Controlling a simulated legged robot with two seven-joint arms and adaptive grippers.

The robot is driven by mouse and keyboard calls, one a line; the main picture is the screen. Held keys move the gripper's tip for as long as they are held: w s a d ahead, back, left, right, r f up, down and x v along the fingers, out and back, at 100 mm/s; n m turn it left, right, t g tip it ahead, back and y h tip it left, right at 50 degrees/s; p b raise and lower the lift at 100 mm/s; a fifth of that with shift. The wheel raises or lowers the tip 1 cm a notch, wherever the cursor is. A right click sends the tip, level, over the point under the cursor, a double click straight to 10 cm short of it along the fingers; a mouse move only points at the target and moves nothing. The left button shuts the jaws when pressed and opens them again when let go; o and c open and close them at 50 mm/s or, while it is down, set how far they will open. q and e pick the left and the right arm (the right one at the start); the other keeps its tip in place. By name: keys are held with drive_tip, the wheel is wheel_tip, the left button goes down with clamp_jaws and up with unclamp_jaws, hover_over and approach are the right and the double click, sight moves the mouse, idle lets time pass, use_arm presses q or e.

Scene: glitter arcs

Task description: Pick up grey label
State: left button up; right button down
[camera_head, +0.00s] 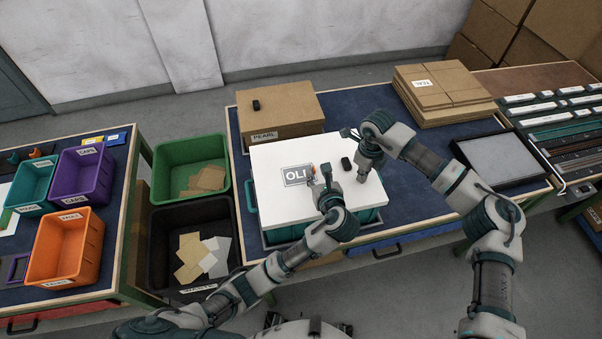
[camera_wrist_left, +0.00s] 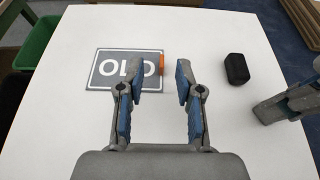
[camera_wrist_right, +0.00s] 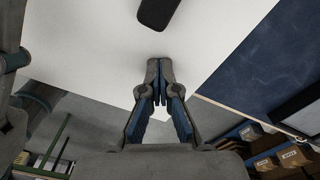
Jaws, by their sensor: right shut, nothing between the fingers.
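The grey label (camera_wrist_left: 113,69) reads "OLD" in white letters and lies flat on a white board; in the head view the label (camera_head: 295,176) is partly covered by my left gripper. A small orange piece (camera_wrist_left: 161,64) sits at its right edge. My left gripper (camera_wrist_left: 160,85) is open and empty, above the board at the label's right end. In the head view my left gripper (camera_head: 323,172) is just right of the label. My right gripper (camera_wrist_right: 158,95) is shut with nothing in it, near the board's right part; it also shows in the head view (camera_head: 362,178).
A black block (camera_wrist_left: 237,69) lies on the white board (camera_head: 400,196), right of the label. A cardboard box (camera_head: 290,100) marked "PEARL" stands behind. Green (camera_head: 222,150) and black (camera_head: 160,235) bins stand left of the table. Flat cartons (camera_head: 440,85) lie at the back right.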

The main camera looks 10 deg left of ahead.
sight(314, 167)
use_arm(q)
drive_tip(key=x, duration=0.4)
drive_tip(key=shift+w+d+f, duration=0.1)
drive_tip(key=shift+w+f, duration=0.05)
drive_tip(key=shift+f, duration=0.25)
clamp_jaws()
drive_tip(key=shift+r, duration=0.1)
wheel_tip(314, 167, up, 10)
